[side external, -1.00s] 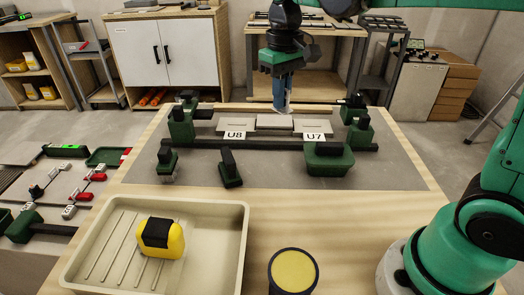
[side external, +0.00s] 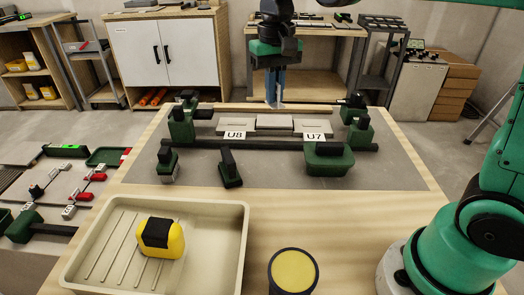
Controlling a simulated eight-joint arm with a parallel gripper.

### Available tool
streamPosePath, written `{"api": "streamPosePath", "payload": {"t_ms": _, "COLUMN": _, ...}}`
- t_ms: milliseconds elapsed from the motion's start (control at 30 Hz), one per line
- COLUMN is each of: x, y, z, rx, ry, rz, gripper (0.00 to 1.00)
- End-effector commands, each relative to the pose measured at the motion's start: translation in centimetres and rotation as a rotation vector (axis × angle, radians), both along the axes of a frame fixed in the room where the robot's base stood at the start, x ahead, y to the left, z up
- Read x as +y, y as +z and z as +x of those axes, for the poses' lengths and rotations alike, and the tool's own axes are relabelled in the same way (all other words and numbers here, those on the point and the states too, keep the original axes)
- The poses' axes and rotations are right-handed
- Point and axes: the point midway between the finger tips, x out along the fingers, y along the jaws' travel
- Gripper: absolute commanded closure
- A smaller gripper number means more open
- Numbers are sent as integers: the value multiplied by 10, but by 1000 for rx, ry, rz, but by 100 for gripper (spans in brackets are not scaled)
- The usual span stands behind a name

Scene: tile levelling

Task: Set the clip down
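My gripper (side external: 274,104) points down above the far edge of the work board, behind the row of pale tiles. Its fingers look blue, with a thin pale strip beside them. They are too small here to show whether they are open or hold a clip. No clip can be made out for certain. A middle tile (side external: 274,121) lies between the tile by the U8 label (side external: 235,135) and the tile by the U7 label (side external: 313,136).
Green-and-black blocks (side external: 181,126) stand around the tiles, with a green bin (side external: 327,158) at the front right. A cream tray (side external: 225,240) holds a yellow tape measure (side external: 160,237). A round yellow-topped pot (side external: 294,271) stands beside it.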

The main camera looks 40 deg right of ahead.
Motion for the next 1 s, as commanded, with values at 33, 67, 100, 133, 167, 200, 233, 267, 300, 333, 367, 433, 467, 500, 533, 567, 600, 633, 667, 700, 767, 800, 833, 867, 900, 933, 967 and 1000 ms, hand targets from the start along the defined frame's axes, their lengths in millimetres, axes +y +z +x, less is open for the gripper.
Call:
{"api": "streamPosePath", "payload": {"t_ms": 33, "x": -1, "y": 4, "z": 1, "rx": 0, "ry": -87, "rz": 0, "gripper": 100}}
{"api": "streamPosePath", "payload": {"t_ms": 67, "x": -2, "y": 6, "z": 2, "rx": 0, "ry": -141, "rz": 0, "gripper": 100}}
{"api": "streamPosePath", "payload": {"t_ms": 100, "x": -3, "y": 8, "z": 3, "rx": 0, "ry": -208, "rz": 0, "gripper": 100}}
{"api": "streamPosePath", "payload": {"t_ms": 133, "x": -3, "y": 10, "z": 3, "rx": 0, "ry": -253, "rz": -1, "gripper": 100}}
{"api": "streamPosePath", "payload": {"t_ms": 167, "x": -4, "y": 11, "z": 3, "rx": 0, "ry": -294, "rz": -1, "gripper": 100}}
{"api": "streamPosePath", "payload": {"t_ms": 200, "x": -4, "y": 13, "z": 4, "rx": 0, "ry": -340, "rz": -1, "gripper": 100}}
{"api": "streamPosePath", "payload": {"t_ms": 233, "x": -5, "y": 14, "z": 4, "rx": 0, "ry": -369, "rz": -1, "gripper": 100}}
{"api": "streamPosePath", "payload": {"t_ms": 267, "x": -5, "y": 13, "z": 5, "rx": 0, "ry": -393, "rz": -1, "gripper": 100}}
{"api": "streamPosePath", "payload": {"t_ms": 300, "x": -5, "y": 12, "z": 5, "rx": 0, "ry": -417, "rz": -1, "gripper": 100}}
{"api": "streamPosePath", "payload": {"t_ms": 333, "x": -5, "y": 9, "z": 5, "rx": 0, "ry": -428, "rz": -1, "gripper": 100}}
{"api": "streamPosePath", "payload": {"t_ms": 367, "x": -5, "y": 6, "z": 5, "rx": 0, "ry": -436, "rz": -1, "gripper": 100}}
{"api": "streamPosePath", "payload": {"t_ms": 433, "x": -5, "y": -7, "z": 5, "rx": 0, "ry": -442, "rz": -1, "gripper": 100}}
{"api": "streamPosePath", "payload": {"t_ms": 467, "x": -5, "y": -14, "z": 5, "rx": 0, "ry": -442, "rz": -1, "gripper": 100}}
{"api": "streamPosePath", "payload": {"t_ms": 500, "x": -5, "y": -24, "z": 5, "rx": 0, "ry": -441, "rz": -1, "gripper": 100}}
{"api": "streamPosePath", "payload": {"t_ms": 533, "x": -5, "y": -31, "z": 5, "rx": 0, "ry": -441, "rz": -1, "gripper": 100}}
{"api": "streamPosePath", "payload": {"t_ms": 567, "x": -5, "y": -39, "z": 5, "rx": 0, "ry": -441, "rz": -1, "gripper": 100}}
{"api": "streamPosePath", "payload": {"t_ms": 600, "x": -5, "y": -48, "z": 5, "rx": 0, "ry": -440, "rz": -1, "gripper": 100}}
{"api": "streamPosePath", "payload": {"t_ms": 633, "x": -5, "y": -56, "z": 5, "rx": 0, "ry": -440, "rz": -1, "gripper": 100}}
{"api": "streamPosePath", "payload": {"t_ms": 667, "x": -5, "y": -63, "z": 5, "rx": 0, "ry": -440, "rz": -1, "gripper": 100}}
{"api": "streamPosePath", "payload": {"t_ms": 700, "x": -5, "y": -73, "z": 4, "rx": 0, "ry": -439, "rz": -1, "gripper": 100}}
{"api": "streamPosePath", "payload": {"t_ms": 767, "x": -5, "y": -88, "z": 5, "rx": 0, "ry": -439, "rz": -1, "gripper": 100}}
{"api": "streamPosePath", "payload": {"t_ms": 800, "x": -5, "y": -98, "z": 5, "rx": 0, "ry": -439, "rz": -1, "gripper": 100}}
{"api": "streamPosePath", "payload": {"t_ms": 833, "x": -5, "y": -105, "z": 5, "rx": 0, "ry": -438, "rz": -1, "gripper": 100}}
{"api": "streamPosePath", "payload": {"t_ms": 867, "x": -5, "y": -112, "z": 5, "rx": 0, "ry": -438, "rz": -1, "gripper": 100}}
{"api": "streamPosePath", "payload": {"t_ms": 900, "x": -5, "y": -120, "z": 5, "rx": 0, "ry": -438, "rz": -1, "gripper": 100}}
{"api": "streamPosePath", "payload": {"t_ms": 933, "x": -5, "y": -126, "z": 5, "rx": 0, "ry": -438, "rz": -1, "gripper": 100}}
{"api": "streamPosePath", "payload": {"t_ms": 967, "x": -5, "y": -131, "z": 4, "rx": 0, "ry": -438, "rz": -1, "gripper": 100}}
{"api": "streamPosePath", "payload": {"t_ms": 1000, "x": -5, "y": -137, "z": 5, "rx": 0, "ry": -438, "rz": -1, "gripper": 100}}
